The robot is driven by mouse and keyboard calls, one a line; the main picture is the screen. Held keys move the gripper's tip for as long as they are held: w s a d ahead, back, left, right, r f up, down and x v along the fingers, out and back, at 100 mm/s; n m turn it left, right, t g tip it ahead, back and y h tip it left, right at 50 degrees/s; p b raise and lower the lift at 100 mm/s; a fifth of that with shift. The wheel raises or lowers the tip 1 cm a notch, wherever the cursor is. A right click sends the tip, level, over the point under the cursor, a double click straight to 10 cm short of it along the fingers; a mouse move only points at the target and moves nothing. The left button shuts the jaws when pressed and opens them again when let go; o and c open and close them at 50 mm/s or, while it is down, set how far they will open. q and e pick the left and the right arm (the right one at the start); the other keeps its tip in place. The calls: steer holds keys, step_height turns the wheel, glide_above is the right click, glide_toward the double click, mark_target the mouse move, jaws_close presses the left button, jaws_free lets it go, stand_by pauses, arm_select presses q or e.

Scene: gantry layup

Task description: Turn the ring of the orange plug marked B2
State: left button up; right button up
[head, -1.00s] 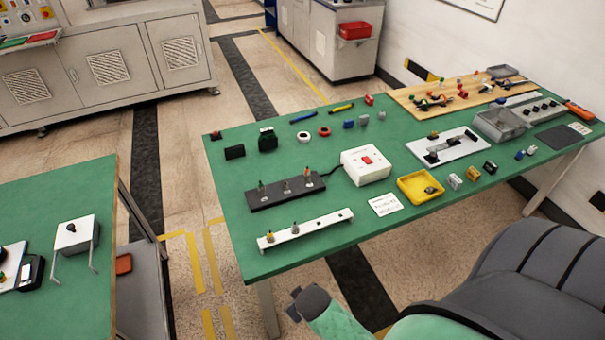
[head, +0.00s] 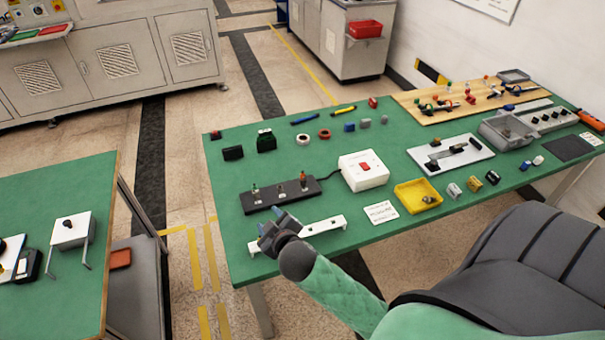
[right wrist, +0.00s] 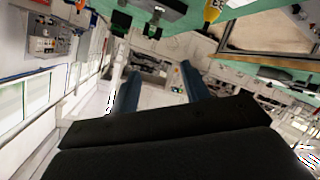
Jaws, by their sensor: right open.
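A black strip (head: 265,199) on the green table carries several upright plugs. The one at its right end has an orange-red top (head: 303,177); no B2 marking is readable in the head view. My right gripper (head: 271,217) is open and empty, in front of the black strip and over the left part of a white strip (head: 325,226), whose plugs it mostly hides. In the right wrist view its two blue fingers (right wrist: 160,88) are apart with nothing between them. A yellow-orange piece (right wrist: 212,12) with dark marks shows at the top edge there. My left gripper is not in view.
A white box with a red switch (head: 363,171) stands right of the black strip, joined by a cable. A white label card (head: 381,212) and a yellow tray (head: 410,203) lie near the front edge.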

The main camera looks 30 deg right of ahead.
steer(key=w+a+r+n+t+y, duration=0.6)
steer(key=w+a+r+n+y, duration=0.15)
steer(key=w+r+n, duration=0.3)
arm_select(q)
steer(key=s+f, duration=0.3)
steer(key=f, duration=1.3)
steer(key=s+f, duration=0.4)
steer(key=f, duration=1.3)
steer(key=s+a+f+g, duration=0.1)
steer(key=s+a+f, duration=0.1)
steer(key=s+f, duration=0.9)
arm_select(e)
steer(key=n+g+h, duration=0.6)
steer(key=n+g, duration=1.3)
steer(key=n, duration=0.3)
glide_above(303, 173)
step_height(303, 173, down, 10)
steer(key=shift+w+f, duration=0.15)
steer(key=shift+f, duration=0.1)
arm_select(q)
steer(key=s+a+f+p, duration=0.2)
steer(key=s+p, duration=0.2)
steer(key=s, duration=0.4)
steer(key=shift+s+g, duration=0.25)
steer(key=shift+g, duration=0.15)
arm_select(e)
steer(key=shift+f, duration=3.85)
